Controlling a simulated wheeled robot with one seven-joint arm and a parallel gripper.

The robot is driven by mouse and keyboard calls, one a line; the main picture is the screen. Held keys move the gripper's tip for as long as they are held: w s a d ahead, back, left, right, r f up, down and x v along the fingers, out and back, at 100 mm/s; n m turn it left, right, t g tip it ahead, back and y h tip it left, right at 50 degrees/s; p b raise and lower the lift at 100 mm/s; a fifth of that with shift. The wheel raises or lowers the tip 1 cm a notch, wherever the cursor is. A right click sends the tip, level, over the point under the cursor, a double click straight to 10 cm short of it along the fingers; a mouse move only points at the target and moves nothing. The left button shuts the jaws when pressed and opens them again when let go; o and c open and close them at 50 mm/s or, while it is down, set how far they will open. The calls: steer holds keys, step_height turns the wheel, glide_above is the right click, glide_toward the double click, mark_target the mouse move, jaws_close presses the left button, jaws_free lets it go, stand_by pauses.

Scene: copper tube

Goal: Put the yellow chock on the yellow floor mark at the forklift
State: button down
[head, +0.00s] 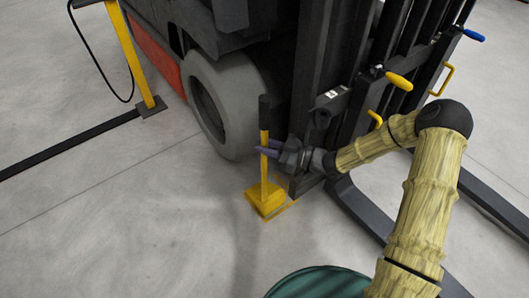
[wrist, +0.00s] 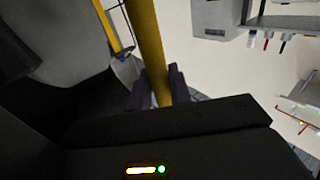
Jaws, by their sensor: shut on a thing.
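The yellow chock (head: 264,201) is a block with an upright yellow handle and a black grip on top. It stands by the forklift (head: 235,100), in front of the grey front wheel. My gripper (head: 266,153) is shut on the chock's handle, below the black grip. In the wrist view the yellow handle (wrist: 149,45) runs between the fingers (wrist: 155,88). A yellow floor mark (head: 283,209) shows as a thin line beside and under the block, which hides part of it. I cannot tell whether the block touches the floor.
The forklift's mast and dark forks (head: 357,211) lie close to the right of the chock, under my arm. A yellow post (head: 131,52) with a black cable stands at the upper left. A dark green round thing (head: 318,284) is at the bottom.

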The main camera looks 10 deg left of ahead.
steer(key=shift+w+r, duration=0.1)
steer(key=shift+r, duration=0.1)
steer(key=shift+w+f+b, duration=0.3)
steer(key=shift+w+b, duration=0.55)
steer(key=shift+w+f+b, duration=0.25)
steer(key=shift+w+b, duration=0.55)
steer(key=c, duration=1.3)
jaws_free()
steer(key=shift+d+f, duration=0.1)
steer(key=shift+f, duration=0.15)
